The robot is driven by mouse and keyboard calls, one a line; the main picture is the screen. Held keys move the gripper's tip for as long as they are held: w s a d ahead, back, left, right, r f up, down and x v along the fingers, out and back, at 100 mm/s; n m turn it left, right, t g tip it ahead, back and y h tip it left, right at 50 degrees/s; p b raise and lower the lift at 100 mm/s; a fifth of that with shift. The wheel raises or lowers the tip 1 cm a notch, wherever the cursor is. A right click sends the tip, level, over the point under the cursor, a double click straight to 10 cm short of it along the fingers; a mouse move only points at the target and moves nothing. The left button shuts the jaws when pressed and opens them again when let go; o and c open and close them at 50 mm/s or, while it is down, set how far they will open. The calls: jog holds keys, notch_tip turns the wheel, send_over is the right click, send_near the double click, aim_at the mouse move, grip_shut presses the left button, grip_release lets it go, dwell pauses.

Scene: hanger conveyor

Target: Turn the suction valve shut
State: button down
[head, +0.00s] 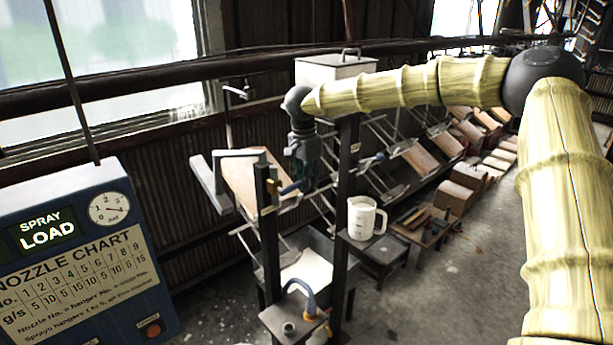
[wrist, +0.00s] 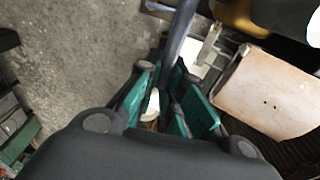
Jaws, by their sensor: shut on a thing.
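A brass-coloured valve (head: 273,187) with a blue lever (head: 290,188) sits on a dark post at the middle left of the head view. My gripper (head: 304,180) points down at the lever's free end, beside the post. In the wrist view my gripper (wrist: 172,100) has its green-padded fingers closed around a dark bluish bar (wrist: 180,40), which looks like this lever. A yellow part (wrist: 238,15), likely the valve body, shows at the top. The lever's gripped end is partly hidden by the fingers. No label marks which valve is the suction valve.
A white mug (head: 365,218) stands on a small stand. Tilted boards (head: 258,182) hang behind. A sign panel (head: 80,255) is at left.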

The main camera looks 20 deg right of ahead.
jog(key=shift+f+y, duration=0.45)
jog(key=shift+y, duration=0.05)
jog(key=c, duration=1.8)
grip_release()
jog(key=shift+r, duration=0.15)
notch_tip(320, 180, up, 12)
jog(key=shift+d, duration=0.15)
jog(key=shift+f, duration=0.2)
